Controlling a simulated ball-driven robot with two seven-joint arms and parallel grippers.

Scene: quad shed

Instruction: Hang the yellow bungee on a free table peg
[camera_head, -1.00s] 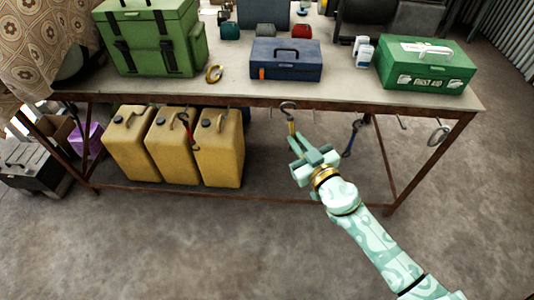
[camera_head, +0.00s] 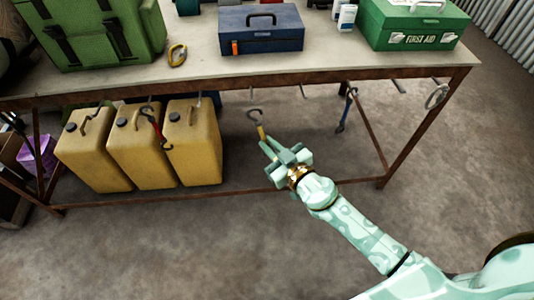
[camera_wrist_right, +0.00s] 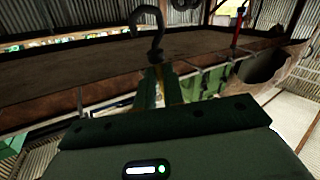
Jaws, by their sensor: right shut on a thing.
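My right gripper (camera_head: 268,148) is shut on the yellow bungee (camera_head: 261,132), holding it roughly upright. The bungee's dark hook (camera_head: 255,117) sticks up above the fingers and appears below the table's front edge, with nothing hanging from it. In the right wrist view the hook (camera_wrist_right: 150,35) rises in front of the table edge, with yellow cord (camera_wrist_right: 158,82) between the fingers. A bare table peg (camera_head: 302,91) sticks out to the right of the hook; another bare peg (camera_head: 400,87) is farther right. My left gripper is out of view.
A blue bungee (camera_head: 345,112) and a grey ring (camera_head: 437,95) hang from the table (camera_head: 340,72) at right. A red bungee (camera_head: 155,128) hangs at left before yellow canisters (camera_head: 195,150). Toolbox (camera_head: 262,28) and first-aid box (camera_head: 415,22) stand on top. Floor in front is clear.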

